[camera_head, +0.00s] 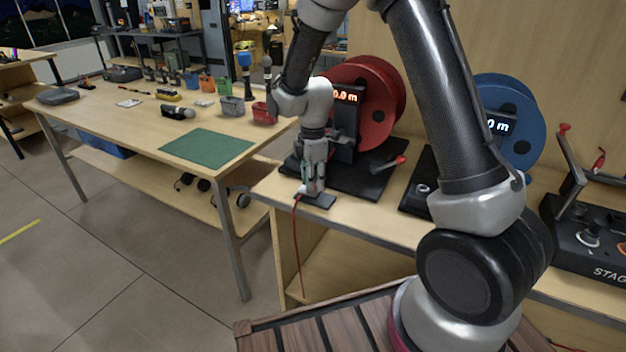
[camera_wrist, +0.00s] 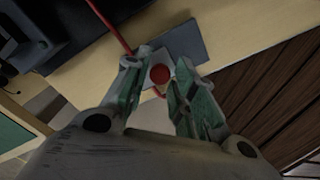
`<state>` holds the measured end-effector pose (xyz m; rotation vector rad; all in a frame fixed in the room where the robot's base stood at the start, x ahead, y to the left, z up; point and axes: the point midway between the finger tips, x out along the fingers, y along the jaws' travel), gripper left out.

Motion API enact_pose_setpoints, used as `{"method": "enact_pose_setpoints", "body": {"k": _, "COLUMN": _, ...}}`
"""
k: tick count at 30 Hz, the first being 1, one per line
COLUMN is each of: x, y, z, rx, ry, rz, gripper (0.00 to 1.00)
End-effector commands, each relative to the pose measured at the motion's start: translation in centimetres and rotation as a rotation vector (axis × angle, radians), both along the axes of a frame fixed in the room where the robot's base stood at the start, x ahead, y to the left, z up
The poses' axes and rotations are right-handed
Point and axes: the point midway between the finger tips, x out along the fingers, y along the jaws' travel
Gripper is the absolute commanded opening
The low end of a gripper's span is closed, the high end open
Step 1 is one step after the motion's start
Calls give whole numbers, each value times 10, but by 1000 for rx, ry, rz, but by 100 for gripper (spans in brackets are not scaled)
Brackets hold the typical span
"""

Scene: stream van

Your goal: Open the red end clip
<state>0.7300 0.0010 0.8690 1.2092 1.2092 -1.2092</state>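The red end clip shows in the wrist view as a round red knob (camera_wrist: 159,74) on a small pale block, set on a dark grey plate (camera_wrist: 186,45). In the head view my gripper hides most of it; only the plate (camera_head: 320,201) shows at the bench's front edge. My gripper (camera_head: 313,188) points down right above it. In the wrist view the green-padded fingers of my gripper (camera_wrist: 160,88) stand apart, one on each side of the knob. I cannot tell whether they touch it. A red cable (camera_head: 299,240) hangs from the clip over the edge.
A red reel (camera_head: 384,105) with a lit display stands just behind, its red-tipped crank (camera_head: 398,161) to the right. A blue reel (camera_head: 520,115) stands further right. At left, a table with a green mat (camera_head: 207,147) holds bins and tools. Floor at left is clear.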

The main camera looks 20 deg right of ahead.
Motion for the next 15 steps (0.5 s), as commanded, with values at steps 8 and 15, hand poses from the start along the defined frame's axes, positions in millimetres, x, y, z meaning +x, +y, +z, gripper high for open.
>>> {"method": "enact_pose_setpoints", "body": {"k": 8, "x": 0, "y": 0, "z": 0, "rx": 0, "ry": 0, "rz": 0, "gripper": 0}}
{"method": "enact_pose_setpoints", "body": {"k": 15, "x": -17, "y": -18, "z": 1, "rx": 0, "ry": 1, "rz": -2, "gripper": 0}}
